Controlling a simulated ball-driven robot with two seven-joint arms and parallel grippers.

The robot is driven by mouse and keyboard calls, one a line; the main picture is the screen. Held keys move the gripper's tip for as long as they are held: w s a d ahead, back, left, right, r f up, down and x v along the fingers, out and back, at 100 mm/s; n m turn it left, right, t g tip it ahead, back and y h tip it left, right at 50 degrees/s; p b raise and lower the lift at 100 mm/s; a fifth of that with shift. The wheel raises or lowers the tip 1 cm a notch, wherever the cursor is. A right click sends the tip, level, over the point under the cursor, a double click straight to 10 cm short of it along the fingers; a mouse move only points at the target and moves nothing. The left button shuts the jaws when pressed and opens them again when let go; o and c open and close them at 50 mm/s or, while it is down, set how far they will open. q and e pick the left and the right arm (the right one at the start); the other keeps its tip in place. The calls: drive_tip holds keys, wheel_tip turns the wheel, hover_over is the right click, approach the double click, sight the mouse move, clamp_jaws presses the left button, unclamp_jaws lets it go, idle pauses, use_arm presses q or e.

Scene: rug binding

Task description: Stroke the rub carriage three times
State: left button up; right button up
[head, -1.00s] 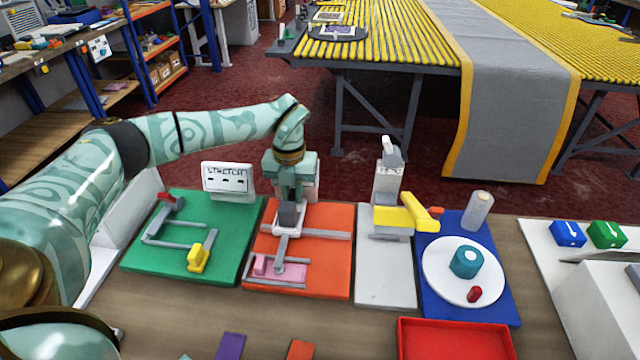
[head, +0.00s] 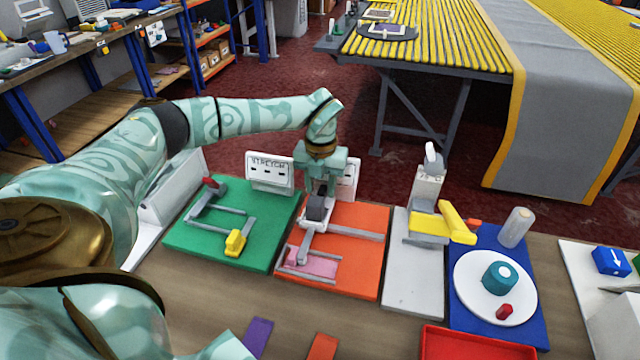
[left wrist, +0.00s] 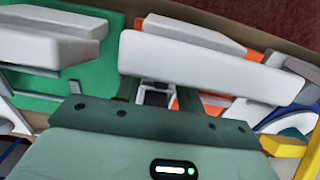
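The rub station is an orange board (head: 362,263) with a grey cross rail and a small framed pink swatch (head: 318,263). The rub carriage (head: 312,226) is a light grey piece with a dark block on top. Its arm reaches forward to the swatch. My left gripper (head: 318,194) points down at the dark block, with its fingers at the block's height. In the left wrist view the dark block (left wrist: 155,98) shows between the fingers, partly hidden by white shapes. Whether the fingers press on it cannot be told. My right gripper is not in view.
A green board (head: 215,247) with a yellow clamp lies left, before a white STRETCH sign (head: 270,172). Right are a grey board (head: 412,285) with a yellow lever and a blue board (head: 525,325) with a white disc. A red tray (head: 470,345) stands in front.

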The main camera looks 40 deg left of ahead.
use_arm(q)
wheel_tip(320, 180, up, 16)
drive_tip(key=p, duration=0.3)
drive_tip(key=shift+f+p, duration=0.25)
drive_tip(key=shift+p, duration=0.15)
drive_tip(key=f+b, duration=0.6)
drive_tip(key=f, duration=1)
drive_tip(key=shift+d+f, duration=0.15)
drive_tip(key=shift+d, duration=0.05)
clamp_jaws()
